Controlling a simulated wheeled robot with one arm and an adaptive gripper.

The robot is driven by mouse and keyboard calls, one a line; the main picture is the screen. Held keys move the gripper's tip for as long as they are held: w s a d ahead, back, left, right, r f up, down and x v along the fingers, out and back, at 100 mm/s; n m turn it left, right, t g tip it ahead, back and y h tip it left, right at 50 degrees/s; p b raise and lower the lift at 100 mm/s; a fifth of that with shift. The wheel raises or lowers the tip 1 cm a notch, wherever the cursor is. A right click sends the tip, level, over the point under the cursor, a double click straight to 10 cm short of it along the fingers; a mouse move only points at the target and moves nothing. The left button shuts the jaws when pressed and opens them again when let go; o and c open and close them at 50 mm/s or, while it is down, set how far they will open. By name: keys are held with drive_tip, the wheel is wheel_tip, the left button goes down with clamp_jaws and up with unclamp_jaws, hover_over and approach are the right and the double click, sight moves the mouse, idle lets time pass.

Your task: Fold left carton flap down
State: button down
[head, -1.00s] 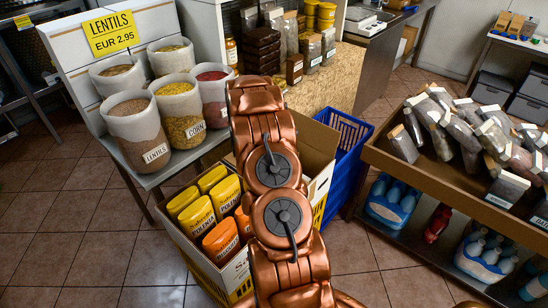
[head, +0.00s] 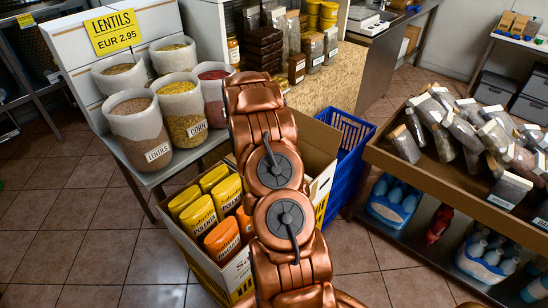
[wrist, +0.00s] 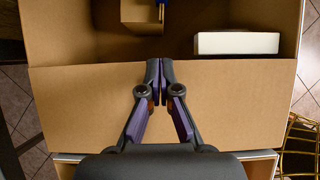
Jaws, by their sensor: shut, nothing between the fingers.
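The open brown carton (head: 316,138) stands behind my arm in the head view, and my arm hides much of it. In the wrist view a wide cardboard flap (wrist: 80,100) runs across the carton's near side. My gripper (wrist: 160,62) is shut and empty, with its fingertips over the flap's edge beside the opening. I cannot tell whether they touch it. Inside the carton are a small cardboard box (wrist: 140,12) and a white box (wrist: 236,43). The gripper is hidden in the head view.
A table with lentil and corn sacks (head: 140,132) is at left, a shelf of bags (head: 400,180) at right.

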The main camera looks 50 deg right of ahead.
wheel_tip(320, 180, up, 4)
drive_tip(key=shift+d+f+p, duration=0.1)
drive_tip(key=shift+p, duration=1.05)
drive_tip(key=shift+w+r+b, duration=0.1)
drive_tip(key=shift+r+b, duration=0.3)
drive_tip(key=shift+b, duration=0.05)
wheel_tip(320, 180, up, 9)
drive_tip(key=b, duration=0.1)
drive_tip(key=shift+f+b, duration=0.2)
drive_tip(key=shift+b, duration=0.1)
